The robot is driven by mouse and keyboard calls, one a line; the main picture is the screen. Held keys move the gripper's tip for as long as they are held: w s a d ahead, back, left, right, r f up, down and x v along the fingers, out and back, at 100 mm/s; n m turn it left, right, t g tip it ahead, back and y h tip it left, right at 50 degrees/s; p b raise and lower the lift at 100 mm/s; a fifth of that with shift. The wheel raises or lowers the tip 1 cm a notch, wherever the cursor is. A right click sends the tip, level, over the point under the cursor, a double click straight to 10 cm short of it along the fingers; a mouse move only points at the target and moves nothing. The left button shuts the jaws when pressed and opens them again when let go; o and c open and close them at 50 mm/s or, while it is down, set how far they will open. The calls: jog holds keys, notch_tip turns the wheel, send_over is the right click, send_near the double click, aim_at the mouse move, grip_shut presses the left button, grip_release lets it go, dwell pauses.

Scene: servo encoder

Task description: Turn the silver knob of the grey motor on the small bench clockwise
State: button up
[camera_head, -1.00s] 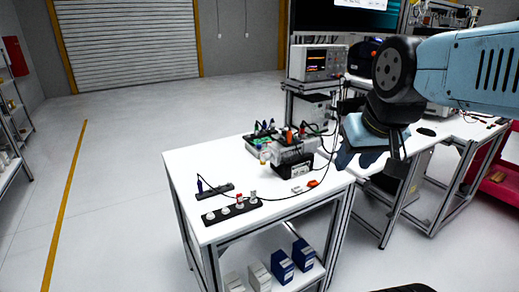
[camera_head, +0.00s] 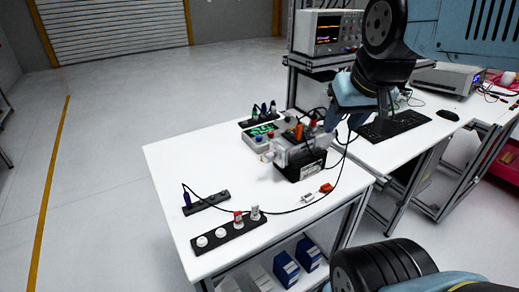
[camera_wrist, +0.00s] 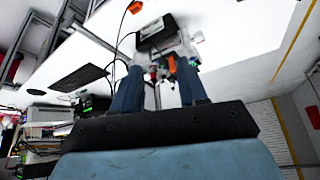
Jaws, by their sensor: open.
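The grey motor (camera_head: 298,150), with a black base and an orange connector on top, stands on the small white bench (camera_head: 185,165). A small pale part that may be the silver knob (camera_head: 267,157) shows at its left end, too small to make out clearly. My gripper (camera_head: 357,118) is above the bench's right edge, to the right of and above the motor, empty and apart from it. In the wrist view my gripper (camera_wrist: 160,72) has its two blue-grey fingers spread, with the motor (camera_wrist: 172,48) showing beyond the gap.
A green-topped device (camera_head: 262,132) and a plug strip stand behind the motor. A black socket strip (camera_head: 230,232) lies at the bench's front left. A black cable loops around the motor's right side. An oscilloscope (camera_head: 330,32) stands behind. The bench's left side is clear.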

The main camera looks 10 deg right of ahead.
jog(key=o, duration=0.3)
jog(key=shift+w+f, duration=0.1)
jog(key=shift+o, duration=0.2)
jog(key=shift+w+a+f+n+g, duration=0.2)
jog(key=shift+n+g, duration=0.1)
jog(key=shift+n, duration=0.1)
jog(key=n+h, duration=1.3)
jog(key=n, duration=1)
send_near(264, 156)
jog(key=shift+g, duration=0.3)
jog(key=x, duration=1)
jog(key=shift+w, duration=0.2)
jog(key=shift+c, duration=0.4)
jog(key=c, duration=1)
